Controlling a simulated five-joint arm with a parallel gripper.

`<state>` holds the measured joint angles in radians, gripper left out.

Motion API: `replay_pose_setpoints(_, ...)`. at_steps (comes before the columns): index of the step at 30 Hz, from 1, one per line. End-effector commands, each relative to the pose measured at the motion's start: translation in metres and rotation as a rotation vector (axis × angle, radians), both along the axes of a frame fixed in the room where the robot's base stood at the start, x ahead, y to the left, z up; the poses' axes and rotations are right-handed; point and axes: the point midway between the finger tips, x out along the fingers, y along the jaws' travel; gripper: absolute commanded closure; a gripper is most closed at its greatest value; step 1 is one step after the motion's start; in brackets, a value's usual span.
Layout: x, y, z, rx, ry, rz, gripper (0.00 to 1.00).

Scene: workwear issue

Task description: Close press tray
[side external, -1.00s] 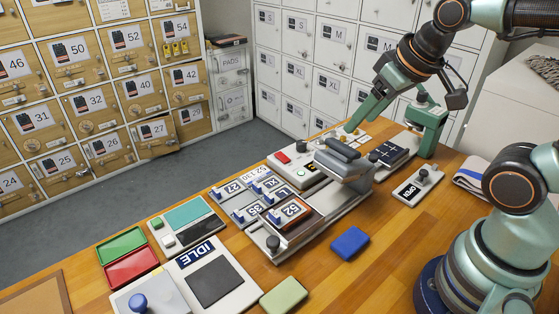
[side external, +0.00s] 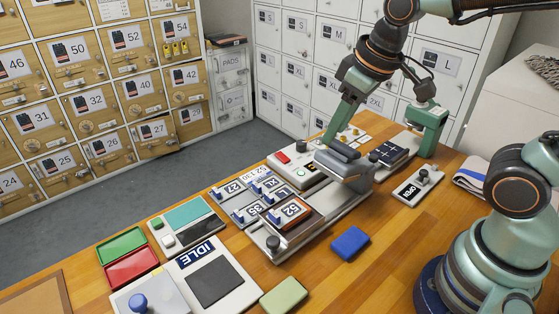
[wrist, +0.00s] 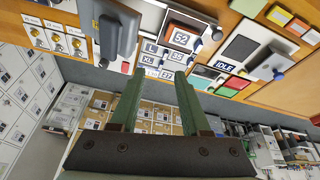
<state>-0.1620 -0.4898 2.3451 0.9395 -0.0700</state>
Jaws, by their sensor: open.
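The press (side external: 350,163) stands mid-table with a grey head and lever. Its pale tray (side external: 262,238) is slid out to the front left, with a dark knob (side external: 272,243) at its outer end and a brown piece marked 52 (side external: 292,211) on it. The piece also shows in the wrist view (wrist: 181,39). My gripper (side external: 328,138) is above and behind the press head, apart from the tray knob. In the wrist view my gripper (wrist: 157,85) has its two green fingers spread with nothing between them. The far finger is partly hidden in the side view.
Size tags (side external: 237,187) lie left of the tray. A blue block (side external: 350,243) lies on the table to its right. The IDLE pad (side external: 215,280) and an OPEN sign (side external: 413,188) stand nearby. Bare wood lies in front of the press.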

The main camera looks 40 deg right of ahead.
Motion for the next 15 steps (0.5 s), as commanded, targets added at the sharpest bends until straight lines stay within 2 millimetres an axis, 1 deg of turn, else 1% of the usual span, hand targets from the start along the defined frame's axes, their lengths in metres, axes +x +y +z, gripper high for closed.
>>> replay_pose_setpoints(1, 0.004, 0.016, -0.006, -0.013, 0.044, 0.064, 0.53)
replay_pose_setpoints(4, 0.011, 0.045, -0.017, -0.041, 0.112, 0.180, 0.53)
replay_pose_setpoints(9, 0.015, 0.094, -0.041, -0.092, 0.218, 0.368, 0.53)
replay_pose_setpoints(12, 0.013, 0.117, -0.055, -0.118, 0.267, 0.453, 0.53)
replay_pose_setpoints(15, 0.011, 0.133, -0.064, -0.137, 0.298, 0.511, 0.53)
